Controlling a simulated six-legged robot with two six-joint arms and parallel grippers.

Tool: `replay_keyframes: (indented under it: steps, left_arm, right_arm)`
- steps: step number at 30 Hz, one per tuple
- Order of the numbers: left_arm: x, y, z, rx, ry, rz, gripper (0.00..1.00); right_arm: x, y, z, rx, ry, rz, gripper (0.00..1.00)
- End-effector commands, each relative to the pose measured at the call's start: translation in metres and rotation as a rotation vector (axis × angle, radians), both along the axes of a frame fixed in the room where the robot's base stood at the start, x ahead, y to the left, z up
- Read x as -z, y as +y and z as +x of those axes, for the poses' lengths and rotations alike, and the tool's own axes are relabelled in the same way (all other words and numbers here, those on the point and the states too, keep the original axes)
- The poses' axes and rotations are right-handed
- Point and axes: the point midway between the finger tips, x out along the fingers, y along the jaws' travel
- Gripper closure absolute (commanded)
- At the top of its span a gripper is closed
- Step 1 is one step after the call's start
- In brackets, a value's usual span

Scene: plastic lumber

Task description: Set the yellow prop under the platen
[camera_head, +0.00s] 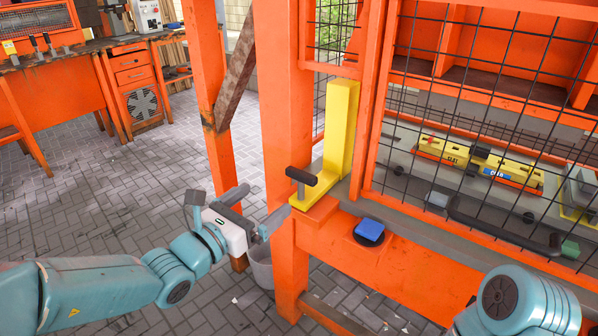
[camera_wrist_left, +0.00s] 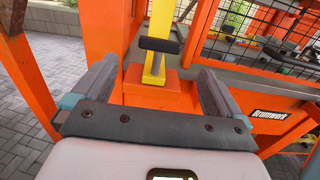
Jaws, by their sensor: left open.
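The yellow prop (camera_head: 341,128) is an upright yellow post with a flat foot and a black T-shaped handle on the foot. It stands on an orange ledge beside the mesh guard. It also shows in the left wrist view (camera_wrist_left: 163,25), straight ahead beyond the fingers. My left gripper (camera_head: 254,211) is open and empty, to the left of the handle and a little lower, apart from it. In the left wrist view its two fingers (camera_wrist_left: 158,88) stand wide apart, with the handle beyond them. My right gripper is out of view; only part of that arm shows. I cannot make out the platen.
A black mesh guard (camera_head: 470,110) in an orange frame closes off the right side, with yellow blocks (camera_head: 480,160) behind it. A blue button (camera_head: 369,229) sits on the orange beam. A grey bucket (camera_head: 262,268) stands below. Paved floor at left is open.

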Motion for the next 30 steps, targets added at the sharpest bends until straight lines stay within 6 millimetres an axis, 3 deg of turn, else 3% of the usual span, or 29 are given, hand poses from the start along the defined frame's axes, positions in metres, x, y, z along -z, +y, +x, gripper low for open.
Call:
replay_keyframes:
  steps: [9, 15, 21, 30]
  left_arm:
    - [0.001, -0.049, 0.062, 0.005, 0.002, 0.001, 0.00]
    - [0.000, -0.070, 0.093, 0.004, 0.001, 0.001, 0.00]
    - [0.000, -0.080, 0.109, 0.005, 0.002, 0.001, 0.00]
    - [0.001, -0.079, 0.111, 0.004, 0.002, 0.001, 0.00]
  right_arm:
    - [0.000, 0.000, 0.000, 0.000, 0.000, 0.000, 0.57]
    - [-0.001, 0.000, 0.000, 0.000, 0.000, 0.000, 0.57]
    - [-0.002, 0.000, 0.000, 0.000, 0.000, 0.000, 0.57]
    - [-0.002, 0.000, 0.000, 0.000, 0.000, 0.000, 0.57]
